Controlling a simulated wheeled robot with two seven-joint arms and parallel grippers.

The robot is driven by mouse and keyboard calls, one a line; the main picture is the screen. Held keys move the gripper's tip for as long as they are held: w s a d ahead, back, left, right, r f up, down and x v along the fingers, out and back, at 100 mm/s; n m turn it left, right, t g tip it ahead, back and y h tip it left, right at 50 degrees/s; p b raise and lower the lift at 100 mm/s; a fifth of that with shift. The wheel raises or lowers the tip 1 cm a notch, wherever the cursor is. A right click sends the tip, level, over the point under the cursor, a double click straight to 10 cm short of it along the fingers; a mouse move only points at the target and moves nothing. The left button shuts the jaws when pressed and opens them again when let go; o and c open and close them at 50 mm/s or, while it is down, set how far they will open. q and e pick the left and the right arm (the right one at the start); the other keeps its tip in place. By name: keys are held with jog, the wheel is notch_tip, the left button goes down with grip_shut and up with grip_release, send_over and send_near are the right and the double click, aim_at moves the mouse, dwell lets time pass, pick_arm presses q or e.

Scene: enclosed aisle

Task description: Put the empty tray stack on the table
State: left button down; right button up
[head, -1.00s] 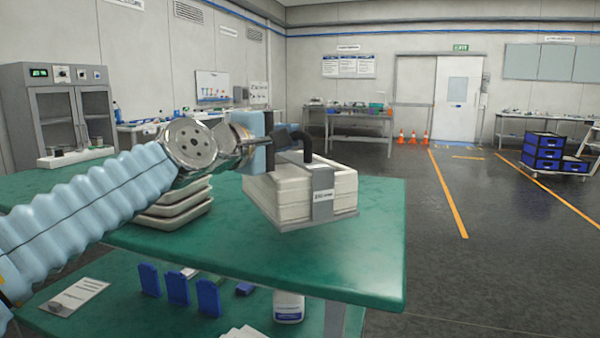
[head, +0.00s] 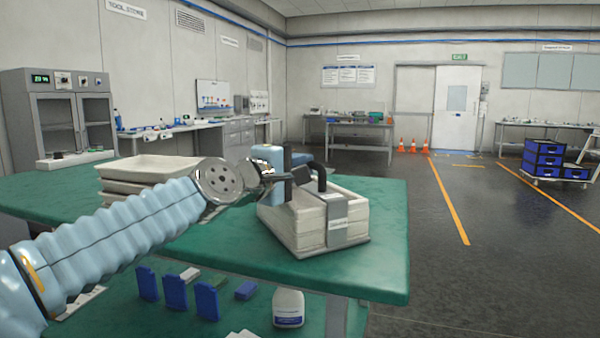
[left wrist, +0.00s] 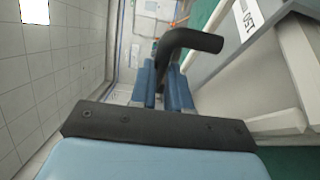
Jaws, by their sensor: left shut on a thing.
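A stack of cream trays (head: 295,222) with a grey band and a white label (head: 338,224) is at the near right of the green table top (head: 385,262). A black handle rises over it and also shows in the left wrist view (left wrist: 190,40). My left gripper (head: 296,177) is shut on this handle, and its blue fingers (left wrist: 165,88) sit on either side of it. The stack's base looks level with the table top or very near it; I cannot tell if it touches. My right gripper is not in view.
Another stack of cream trays (head: 150,168) stands to the left on the table, partly behind my left arm. A lower green shelf holds blue brackets (head: 175,292) and a white bottle (head: 288,307). The table is bare right of the held stack.

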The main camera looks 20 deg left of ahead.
pick_arm(q)
jog(key=shift+r, duration=0.1)
jog(key=c, duration=1.1)
grip_release()
jog(key=shift+s+a+b, duration=0.15)
jog(key=shift+s+b, duration=0.15)
jog(key=shift+s, duration=0.05)
jog(key=b+v, duration=0.2)
jog(key=v, duration=0.9)
jog(key=shift+b, duration=0.35)
jog(key=shift+s, duration=0.15)
